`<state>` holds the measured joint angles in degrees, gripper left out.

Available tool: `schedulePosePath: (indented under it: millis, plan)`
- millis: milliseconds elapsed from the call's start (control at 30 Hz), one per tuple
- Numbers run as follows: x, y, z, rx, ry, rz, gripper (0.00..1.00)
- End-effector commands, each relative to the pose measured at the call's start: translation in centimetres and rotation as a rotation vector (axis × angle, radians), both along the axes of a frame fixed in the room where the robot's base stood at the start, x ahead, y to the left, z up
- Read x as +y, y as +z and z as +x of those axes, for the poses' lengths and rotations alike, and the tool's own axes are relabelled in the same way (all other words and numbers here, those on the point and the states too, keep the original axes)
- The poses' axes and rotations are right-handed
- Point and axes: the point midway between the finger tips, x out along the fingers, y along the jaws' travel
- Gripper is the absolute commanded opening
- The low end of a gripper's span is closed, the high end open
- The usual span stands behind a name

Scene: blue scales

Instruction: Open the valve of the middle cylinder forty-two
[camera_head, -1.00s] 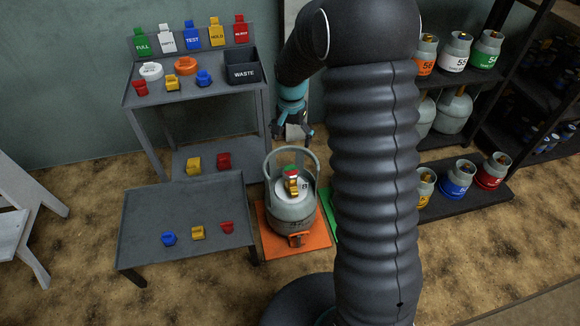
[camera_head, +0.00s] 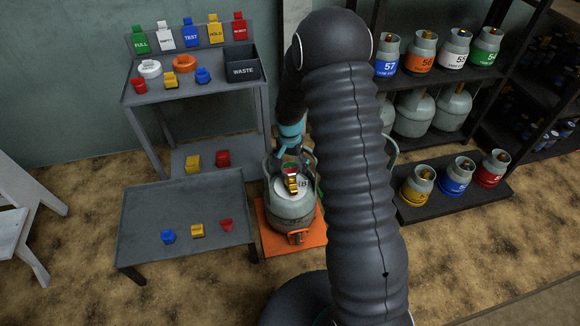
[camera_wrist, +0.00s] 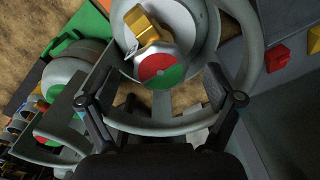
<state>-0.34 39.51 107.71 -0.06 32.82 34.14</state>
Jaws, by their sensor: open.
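A grey gas cylinder (camera_head: 292,212) with a looped collar stands upright on the orange scale (camera_head: 268,238). I cannot read its number. On top is a gold valve (camera_head: 291,184) with a round red and green disc (camera_wrist: 160,69); the valve also shows in the wrist view (camera_wrist: 148,28). My gripper (camera_head: 291,157) is open and empty at the collar's far side, close to the disc. In the wrist view its two fingers (camera_wrist: 160,82) stand apart on either side of the disc, and it looks apart from them. My arm hides part of a second cylinder (camera_head: 391,150).
Left is a low grey table (camera_head: 150,215) with blue, yellow and red pieces. Behind it a bench (camera_head: 215,95) holds tags, coloured pieces and a waste bin (camera_head: 242,68). Shelves of cylinders (camera_head: 455,110) stand right. The collar ring (camera_wrist: 250,50) surrounds the valve closely.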

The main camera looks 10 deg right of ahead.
Motion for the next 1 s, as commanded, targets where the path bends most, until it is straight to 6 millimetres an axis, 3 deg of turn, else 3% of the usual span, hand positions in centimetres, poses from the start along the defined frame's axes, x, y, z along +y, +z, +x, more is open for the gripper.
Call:
schedulePosePath:
  millis: [433,467,700,1000]
  plan:
    - [0.02,-1.17,0.01,-0.001,0.0,-0.001,0.9]
    - [0.02,-1.17,0.01,-0.001,0.0,-0.001,0.88]
    - [0.0,-1.16,0.01,-0.001,0.0,-0.001,0.3]
    - [-0.01,-1.2,0.01,-0.001,0.026,0.0,0.3]
